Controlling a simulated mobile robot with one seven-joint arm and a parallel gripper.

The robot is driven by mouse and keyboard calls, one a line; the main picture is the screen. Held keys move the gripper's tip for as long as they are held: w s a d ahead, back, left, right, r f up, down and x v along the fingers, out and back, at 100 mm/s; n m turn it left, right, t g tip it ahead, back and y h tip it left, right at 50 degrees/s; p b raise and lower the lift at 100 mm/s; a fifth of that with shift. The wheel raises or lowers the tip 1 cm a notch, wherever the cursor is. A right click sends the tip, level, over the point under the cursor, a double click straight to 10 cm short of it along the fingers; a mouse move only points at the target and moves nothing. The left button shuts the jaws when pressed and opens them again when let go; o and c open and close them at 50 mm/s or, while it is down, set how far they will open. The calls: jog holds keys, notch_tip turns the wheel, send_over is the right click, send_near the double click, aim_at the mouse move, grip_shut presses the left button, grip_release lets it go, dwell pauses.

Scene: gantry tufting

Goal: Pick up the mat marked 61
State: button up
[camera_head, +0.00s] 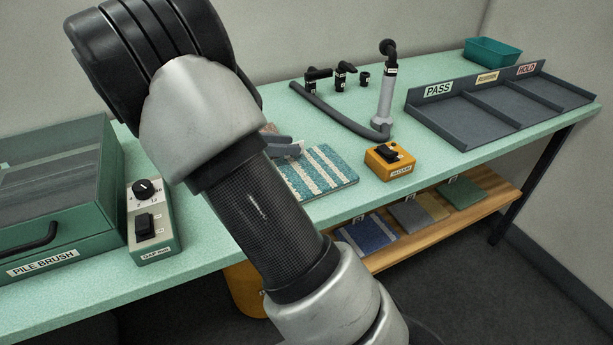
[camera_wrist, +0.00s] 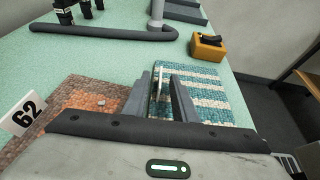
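A teal and cream striped mat (camera_head: 328,168) lies on the green bench, partly behind my arm in the head view. It also shows in the wrist view (camera_wrist: 205,95). No number is readable on it. My gripper (camera_wrist: 160,78) is at this mat's left edge, its two fingers apart and pointing away from the wrist camera. A thin pale upright piece (camera_wrist: 158,90), perhaps a tag seen edge-on, stands between the fingers; I see no clear grip on it. A rust-brown mat (camera_wrist: 88,98) with a white tag marked 62 (camera_wrist: 24,114) lies to the left.
An orange vacuum switch box (camera_head: 390,160) stands right of the striped mat, with a dark hose (camera_head: 335,118) behind. A sorting tray marked PASS and HOLD (camera_head: 440,113) is farther right. Several mats lie on the wooden shelf (camera_head: 385,260) below. A pile brush box (camera_head: 60,230) is left.

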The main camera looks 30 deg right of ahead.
jog(key=shift+x, duration=0.85)
jog(key=shift+r, duration=0.1)
grip_shut()
